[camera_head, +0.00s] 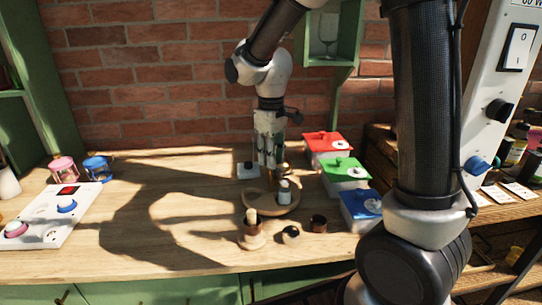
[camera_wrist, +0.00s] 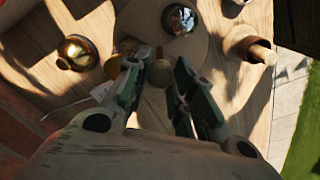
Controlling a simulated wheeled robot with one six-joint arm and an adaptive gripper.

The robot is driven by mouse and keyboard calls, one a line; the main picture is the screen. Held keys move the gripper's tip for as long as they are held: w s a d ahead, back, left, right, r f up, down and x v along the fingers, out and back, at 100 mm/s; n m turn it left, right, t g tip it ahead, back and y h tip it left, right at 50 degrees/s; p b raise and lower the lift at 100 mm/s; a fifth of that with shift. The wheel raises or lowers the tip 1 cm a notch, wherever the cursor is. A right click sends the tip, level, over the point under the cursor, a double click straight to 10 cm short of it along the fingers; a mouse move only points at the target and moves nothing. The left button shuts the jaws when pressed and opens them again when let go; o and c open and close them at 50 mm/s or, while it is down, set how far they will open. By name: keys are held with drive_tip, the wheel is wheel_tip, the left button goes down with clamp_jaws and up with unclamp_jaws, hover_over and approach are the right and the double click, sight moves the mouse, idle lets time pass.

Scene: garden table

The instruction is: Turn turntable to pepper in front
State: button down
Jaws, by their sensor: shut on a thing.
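The round wooden turntable (camera_head: 258,203) sits on the table below my gripper (camera_head: 268,165). A grey-white shaker with a darker lower part (camera_head: 284,192) stands at its front right. A brassy thing (camera_head: 288,172) shows behind that shaker. In the wrist view a shiny chrome-topped thing (camera_wrist: 180,19) and a brass, round-topped thing (camera_wrist: 77,52) stand around the middle. My gripper's fingers (camera_wrist: 160,80) come in on both sides of a small round knob (camera_wrist: 161,73) and are shut on it. I cannot tell which item is the pepper. The fingers hide part of the turntable.
A wooden cup with a pestle-like stick (camera_head: 252,232), a small round thing (camera_head: 291,235) and a dark cup (camera_head: 318,223) stand close in front. Red (camera_head: 325,148), green (camera_head: 345,176) and blue (camera_head: 360,208) lidded boxes line the right. The table's left middle is clear.

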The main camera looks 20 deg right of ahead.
drive_tip(key=shift+n, duration=8.2)
drive_tip(key=shift+w+n, duration=0.1)
drive_tip(key=shift+n, duration=0.4)
drive_tip(key=shift+r, duration=0.1)
drive_tip(key=c, duration=1.2)
unclamp_jaws()
drive_tip(key=shift+o, duration=0.2)
